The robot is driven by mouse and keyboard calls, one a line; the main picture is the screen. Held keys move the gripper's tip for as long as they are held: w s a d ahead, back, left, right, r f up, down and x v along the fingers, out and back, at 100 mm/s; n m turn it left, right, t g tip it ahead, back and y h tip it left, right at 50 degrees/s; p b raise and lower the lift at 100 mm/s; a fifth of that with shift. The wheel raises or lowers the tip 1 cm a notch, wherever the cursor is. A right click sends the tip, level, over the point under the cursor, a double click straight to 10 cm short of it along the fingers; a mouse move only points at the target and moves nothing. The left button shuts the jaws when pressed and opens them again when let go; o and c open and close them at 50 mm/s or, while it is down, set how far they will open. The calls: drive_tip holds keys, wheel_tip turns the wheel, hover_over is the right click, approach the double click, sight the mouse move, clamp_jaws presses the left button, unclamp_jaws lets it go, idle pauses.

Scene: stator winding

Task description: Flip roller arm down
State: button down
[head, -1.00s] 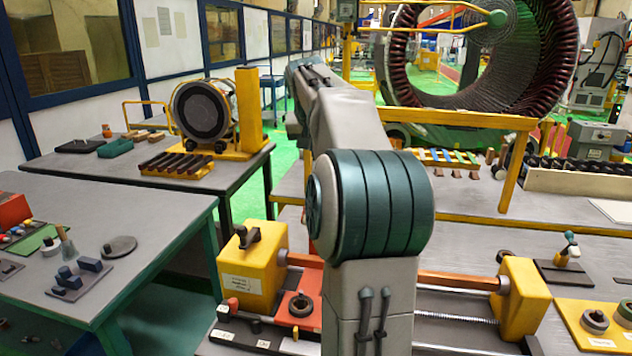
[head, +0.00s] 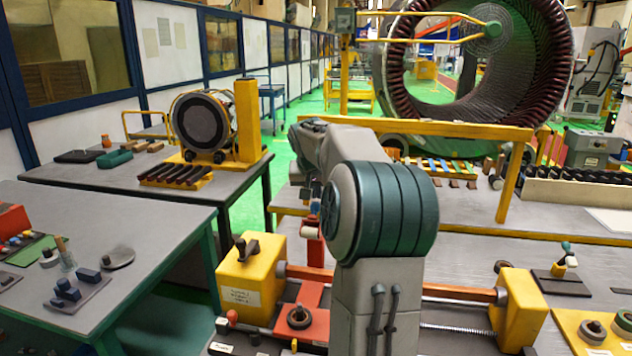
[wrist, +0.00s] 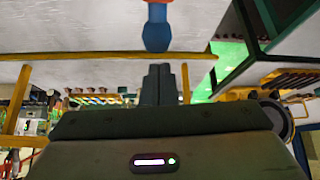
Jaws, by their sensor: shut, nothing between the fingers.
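A red upright part with a white piece on it, which looks like the roller arm (head: 313,247), stands at the orange cross bar, just left of my arm. Its lower end meets the red carriage (head: 318,325), which has a dark round knob. In the wrist view, my gripper (wrist: 157,70) has its two dark fingers together with nothing between them. A blue rounded tip (wrist: 157,36) with a red part above it lies straight ahead of the fingertips, very close; I cannot tell whether they touch. My fingers are hidden or unclear in the head view behind my arm.
Yellow end blocks stand left (head: 250,276) and right (head: 518,310) of the orange cross bar (head: 455,292). A yellow rail frame (head: 440,129) stands behind. A grey side table (head: 150,225) with small parts is at left. My arm hides the middle of the fixture.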

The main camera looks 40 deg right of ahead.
drive_tip(key=shift+s+a+f, duration=0.25)
drive_tip(key=shift+s+a, duration=0.2)
drive_tip(key=shift+s+f+b, duration=0.15)
drive_tip(key=shift+f+b, duration=0.05)
drive_tip(key=shift+b, duration=0.65)
drive_tip(key=shift+a+r+h, duration=0.1)
drive_tip(key=shift+a+h, duration=0.1)
drive_tip(key=shift+h, duration=0.1)
drive_tip(key=shift+b, duration=0.35)
